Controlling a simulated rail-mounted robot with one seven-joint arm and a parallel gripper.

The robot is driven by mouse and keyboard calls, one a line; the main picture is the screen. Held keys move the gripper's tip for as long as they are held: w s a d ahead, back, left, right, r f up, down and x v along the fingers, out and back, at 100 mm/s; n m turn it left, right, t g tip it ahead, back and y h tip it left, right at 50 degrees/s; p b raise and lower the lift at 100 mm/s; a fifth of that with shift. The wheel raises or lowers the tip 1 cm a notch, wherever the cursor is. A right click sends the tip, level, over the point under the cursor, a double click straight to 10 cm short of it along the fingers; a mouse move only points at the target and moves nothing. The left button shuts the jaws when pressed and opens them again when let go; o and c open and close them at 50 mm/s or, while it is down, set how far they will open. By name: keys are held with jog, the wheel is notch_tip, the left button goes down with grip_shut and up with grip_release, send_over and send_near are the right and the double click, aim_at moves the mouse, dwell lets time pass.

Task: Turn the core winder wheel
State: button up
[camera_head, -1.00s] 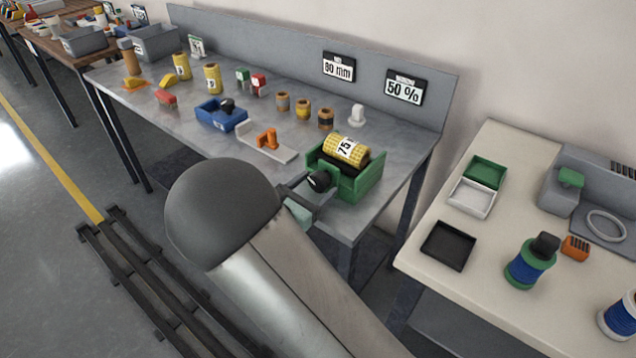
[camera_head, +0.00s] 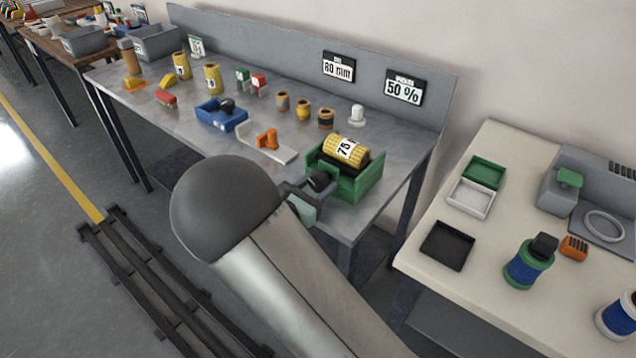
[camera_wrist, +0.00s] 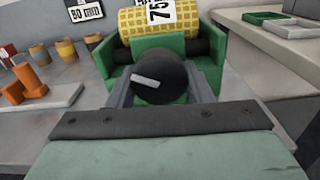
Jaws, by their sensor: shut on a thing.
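The green core winder (camera_head: 345,183) stands at the right front end of the grey bench and carries a yellow mesh roll (camera_head: 346,150) labelled 75. My gripper (camera_head: 308,191) is at the wheel. In the wrist view its fingers (camera_wrist: 160,92) lie on both sides of the wheel and are shut on it. My arm hides part of the bench front.
An orange clamp on a grey plate (camera_head: 285,155), a blue tool (camera_head: 210,119) and several small rolls stand left of the winder. Signs (camera_head: 405,87) hang on the back panel. A cream table (camera_head: 500,250) with trays and spools stands to the right.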

jog(key=n+p, duration=0.1)
jog(key=p, duration=0.1)
jog(key=n+p, duration=0.4)
jog(key=shift+s+d+r, duration=0.1)
jog(key=shift+r, duration=0.2)
jog(key=n+p, duration=0.3)
jog(key=n, duration=0.1)
jog(key=shift+f+p, duration=0.1)
jog(key=shift+p, duration=0.3)
jog(key=shift+f+n+p, duration=0.1)
jog(key=shift+n+p, duration=0.6)
jog(key=shift+n, duration=0.5)
jog(key=o, duration=1)
jog(key=shift+s, duration=0.1)
jog(key=b+v, duration=0.3)
jog(key=v, duration=1.4)
jog(key=shift+s, duration=0.15)
